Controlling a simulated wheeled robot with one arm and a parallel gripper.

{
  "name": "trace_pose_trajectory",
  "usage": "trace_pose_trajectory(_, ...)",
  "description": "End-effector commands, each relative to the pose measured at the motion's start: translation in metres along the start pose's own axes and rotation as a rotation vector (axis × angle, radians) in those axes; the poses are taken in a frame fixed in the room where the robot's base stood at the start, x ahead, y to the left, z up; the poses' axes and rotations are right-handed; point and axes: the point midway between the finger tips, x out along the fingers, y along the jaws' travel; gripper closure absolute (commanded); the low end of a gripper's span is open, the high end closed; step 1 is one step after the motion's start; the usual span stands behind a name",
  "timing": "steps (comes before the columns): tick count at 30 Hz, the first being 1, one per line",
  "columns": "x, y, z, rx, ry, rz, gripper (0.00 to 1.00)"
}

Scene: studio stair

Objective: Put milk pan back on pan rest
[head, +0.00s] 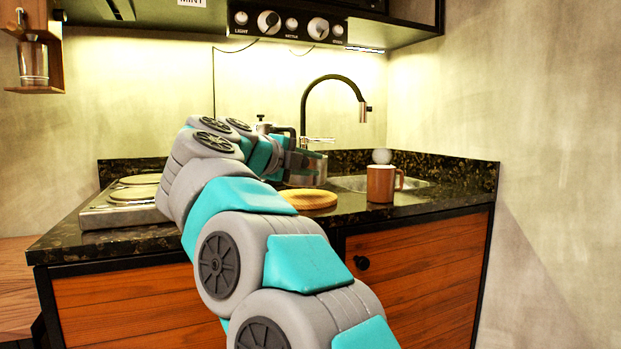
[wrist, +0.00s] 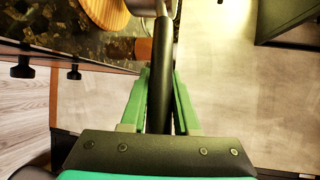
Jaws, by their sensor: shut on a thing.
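The milk pan (head: 313,172) is a small silver pan with a long dark handle (wrist: 160,104). My gripper (head: 290,160) is shut on that handle, which runs between the green fingers in the wrist view (wrist: 161,82). The pan appears behind the round wooden pan rest (head: 310,199), near the sink; I cannot tell whether it touches the counter. The rest looks empty on the dark stone counter, and its edge shows at the top of the wrist view (wrist: 104,12). My arm hides part of the counter and the pan's left side.
A brown mug (head: 382,184) stands right of the rest, beside the sink (head: 350,183) with its black tap (head: 305,100). A hob with pale round plates (head: 133,192) is at left. A metal pot (head: 263,126) shows behind my arm. An overhead cabinet (head: 400,35) hangs above.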

Motion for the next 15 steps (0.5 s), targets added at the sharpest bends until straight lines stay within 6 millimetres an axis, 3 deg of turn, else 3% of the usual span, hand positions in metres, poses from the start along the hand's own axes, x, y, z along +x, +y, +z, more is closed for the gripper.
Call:
trace_pose_trajectory(7,0.009,0.002,0.006,0.001,-0.001,-0.004,1.0)
trace_pose_trajectory(15,0.015,0.029,0.003,0.001,-0.001,-0.004,1.0)
